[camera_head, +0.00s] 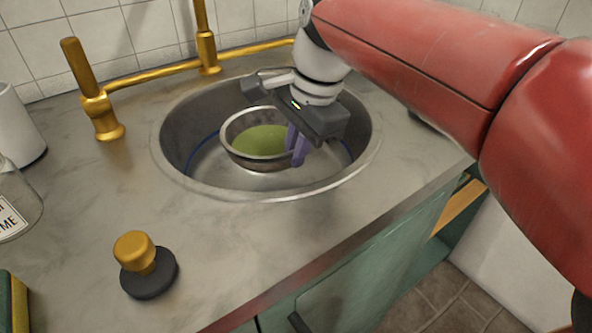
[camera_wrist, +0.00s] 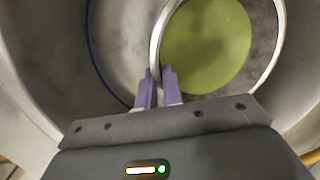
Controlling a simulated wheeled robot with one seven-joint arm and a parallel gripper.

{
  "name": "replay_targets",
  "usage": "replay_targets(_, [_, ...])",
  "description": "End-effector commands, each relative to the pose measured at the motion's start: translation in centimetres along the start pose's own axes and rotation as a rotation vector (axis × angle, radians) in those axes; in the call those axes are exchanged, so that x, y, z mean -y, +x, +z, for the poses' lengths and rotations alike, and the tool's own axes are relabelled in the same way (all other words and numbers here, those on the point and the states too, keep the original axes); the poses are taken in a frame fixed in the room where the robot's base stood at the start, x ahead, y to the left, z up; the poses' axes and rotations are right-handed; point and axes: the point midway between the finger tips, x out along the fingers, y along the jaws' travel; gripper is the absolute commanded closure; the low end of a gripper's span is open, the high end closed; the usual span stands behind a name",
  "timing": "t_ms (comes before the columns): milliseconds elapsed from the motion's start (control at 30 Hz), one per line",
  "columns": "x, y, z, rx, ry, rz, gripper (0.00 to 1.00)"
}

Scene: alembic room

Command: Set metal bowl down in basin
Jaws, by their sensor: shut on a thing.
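The metal bowl (camera_head: 238,157), with a flat green inside, is within the round steel basin (camera_head: 166,139) sunk in the counter. My gripper (camera_head: 297,147) comes down over the basin, its purple fingers shut on the bowl's right rim in the head view. In the wrist view the bowl's rim (camera_wrist: 155,50) runs between the fingertips (camera_wrist: 157,80), and the green inside (camera_wrist: 206,45) fills much of the upper right. The bowl looks roughly level and low in the basin. I cannot tell whether its underside touches the basin floor.
A brass faucet (camera_head: 207,52) with a side handle (camera_head: 100,110) stands behind the basin. A brass-topped black knob (camera_head: 147,265), a glass jar (camera_head: 18,205) and a white container (camera_head: 18,125) are on the counter. A blue ring line (camera_head: 200,150) shows inside the basin.

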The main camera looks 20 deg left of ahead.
Motion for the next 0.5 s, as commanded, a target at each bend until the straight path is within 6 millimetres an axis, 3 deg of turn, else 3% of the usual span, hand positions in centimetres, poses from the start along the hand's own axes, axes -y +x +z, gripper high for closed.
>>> replay_targets(500, [-0.9,4.8,-0.6,0.0,0.0,-0.002,1.0])
